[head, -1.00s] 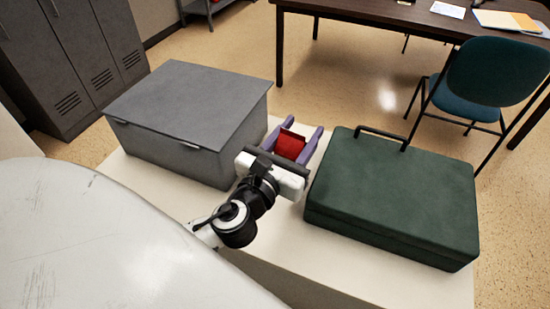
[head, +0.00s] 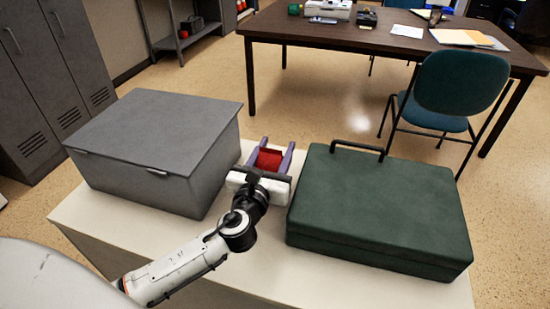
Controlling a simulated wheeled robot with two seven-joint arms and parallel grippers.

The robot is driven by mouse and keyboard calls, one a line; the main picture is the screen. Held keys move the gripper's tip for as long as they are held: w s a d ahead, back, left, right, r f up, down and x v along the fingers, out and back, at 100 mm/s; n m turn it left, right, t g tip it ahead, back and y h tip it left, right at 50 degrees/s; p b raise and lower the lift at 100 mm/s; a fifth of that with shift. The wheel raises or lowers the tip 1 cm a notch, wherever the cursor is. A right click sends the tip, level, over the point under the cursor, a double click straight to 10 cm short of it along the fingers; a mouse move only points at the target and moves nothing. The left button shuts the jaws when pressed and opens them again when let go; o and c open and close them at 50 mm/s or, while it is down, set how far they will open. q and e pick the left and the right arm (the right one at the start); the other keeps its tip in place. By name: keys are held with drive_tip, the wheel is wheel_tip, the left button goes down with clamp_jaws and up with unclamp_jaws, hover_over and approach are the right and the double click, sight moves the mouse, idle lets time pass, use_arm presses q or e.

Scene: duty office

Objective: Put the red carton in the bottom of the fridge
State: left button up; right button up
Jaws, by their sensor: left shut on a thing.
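The red carton (head: 268,160) is between the purple fingers of my left gripper (head: 270,157), on or just above the white table top. The gripper is shut on it, and its white palm and dark wrist hide the near side of the carton. The carton sits in the gap between a grey box and a green case. I cannot tell whether it touches the table. No fridge is clearly in view. My right gripper is not in view.
The grey lidded box (head: 150,150) stands close on the left, the green case (head: 380,210) close on the right. The white table (head: 235,270) is bare in front. Behind are a brown desk (head: 330,35), a teal chair (head: 455,90) and grey lockers (head: 50,80).

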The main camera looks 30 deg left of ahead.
use_arm(q)
drive_tip(key=shift+f, duration=0.85)
drive_tip(key=o, duration=1.3)
